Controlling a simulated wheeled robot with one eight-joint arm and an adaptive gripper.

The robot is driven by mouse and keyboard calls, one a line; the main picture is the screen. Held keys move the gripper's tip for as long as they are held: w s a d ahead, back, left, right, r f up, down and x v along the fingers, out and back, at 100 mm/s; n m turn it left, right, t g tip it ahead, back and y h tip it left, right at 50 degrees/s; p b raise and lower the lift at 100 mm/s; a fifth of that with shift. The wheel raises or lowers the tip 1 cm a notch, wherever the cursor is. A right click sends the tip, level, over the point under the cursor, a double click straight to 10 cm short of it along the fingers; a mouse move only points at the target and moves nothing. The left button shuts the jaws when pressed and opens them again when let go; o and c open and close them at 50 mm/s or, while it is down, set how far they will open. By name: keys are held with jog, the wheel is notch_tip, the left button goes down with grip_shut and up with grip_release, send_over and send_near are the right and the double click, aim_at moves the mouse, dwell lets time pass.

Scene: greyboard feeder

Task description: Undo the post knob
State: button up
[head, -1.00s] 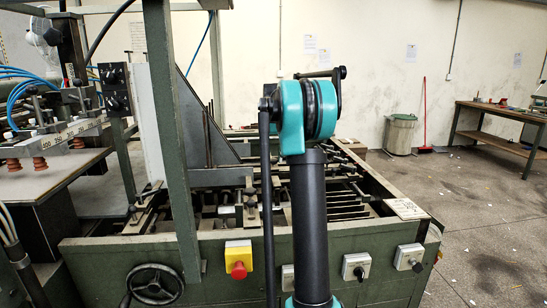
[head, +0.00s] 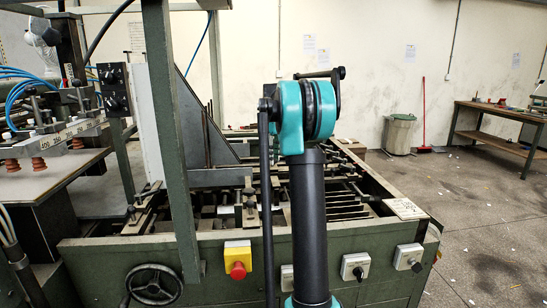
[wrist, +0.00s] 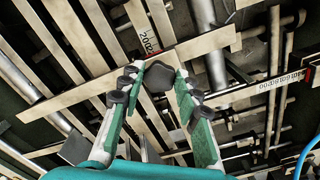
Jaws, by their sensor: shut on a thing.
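In the wrist view, my gripper (wrist: 160,72) has its two green-padded fingers on either side of a dark, blocky knob (wrist: 157,81). The fingers are shut on this knob, which sits between their tips above the pale bars of the feeder. The post under the knob is hidden by the knob and fingers. In the head view, my arm stands in front of the feeder frame (head: 120,262), and my gripper and the knob cannot be made out there.
Pale slats (wrist: 90,95) and round metal rods (wrist: 208,45) cross close around the fingers. In the head view, a green upright stands left of my arm. A red stop button (head: 238,270) and rotary switches (head: 355,266) are on the front panel. Floor is open at right.

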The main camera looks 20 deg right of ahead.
jog(key=shift+n, duration=0.5)
jog(key=o, duration=1.2)
jog(key=shift+c, duration=0.2)
jog(key=shift+r, duration=0.1)
notch_tip(320, 180, up, 12)
